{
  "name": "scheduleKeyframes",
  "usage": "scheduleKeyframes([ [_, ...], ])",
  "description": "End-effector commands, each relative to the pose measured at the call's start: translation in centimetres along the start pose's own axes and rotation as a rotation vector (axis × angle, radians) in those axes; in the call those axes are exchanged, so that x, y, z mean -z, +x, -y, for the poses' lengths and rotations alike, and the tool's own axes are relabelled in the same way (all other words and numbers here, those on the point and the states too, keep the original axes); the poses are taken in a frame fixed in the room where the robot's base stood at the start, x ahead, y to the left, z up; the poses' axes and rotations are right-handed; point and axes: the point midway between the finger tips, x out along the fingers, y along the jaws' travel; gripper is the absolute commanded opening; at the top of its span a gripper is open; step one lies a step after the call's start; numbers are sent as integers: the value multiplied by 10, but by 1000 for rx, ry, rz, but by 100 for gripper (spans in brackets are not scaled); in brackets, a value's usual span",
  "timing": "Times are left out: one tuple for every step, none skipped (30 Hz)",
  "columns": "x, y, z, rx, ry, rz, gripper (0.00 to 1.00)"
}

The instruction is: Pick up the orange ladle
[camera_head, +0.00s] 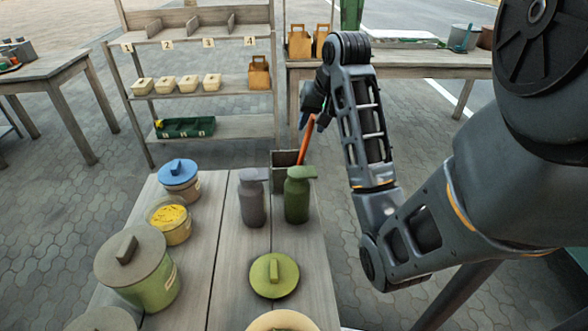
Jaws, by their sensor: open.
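The orange ladle (306,142) stands tilted in a small grey box (283,157) at the far end of the wooden table. Its handle leans up to the right, and its lower end is hidden in the box and behind the green bottle. My gripper (314,121) is open at the top of the handle, its fingers pointing down. The handle's upper end appears between or just behind the fingers; I cannot tell which, nor whether they touch.
A green bottle (297,196) and a grey bottle (252,198) stand just in front of the box. A shelf (205,89) stands behind.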

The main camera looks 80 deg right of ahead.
Motion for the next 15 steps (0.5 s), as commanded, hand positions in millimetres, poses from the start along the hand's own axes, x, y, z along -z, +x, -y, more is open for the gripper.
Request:
scheduleKeyframes([
  [-3, 11, -2, -1, 0, 1, 40],
  [-3, 16, -2, -1, 1, 2, 40],
  [-4, 22, -2, -1, 1, 2, 40],
  [-3, 24, -2, -1, 1, 2, 40],
  [-3, 27, -1, -1, 1, 2, 40],
  [-2, 31, -2, -2, 1, 2, 40],
  [-2, 34, -1, -1, 1, 0, 40],
  [-2, 36, -1, -1, 1, 0, 40],
  [-2, 38, -1, -1, 0, 1, 40],
  [-2, 39, -1, -1, 0, 1, 40],
  [-2, 40, -1, -1, 0, 1, 40],
  [-2, 40, 0, -1, 0, 0, 40],
  [-2, 40, 0, -1, 0, 0, 40],
  [-2, 40, 0, -1, 0, 0, 40],
  [-2, 40, 0, -1, 0, 0, 40],
])
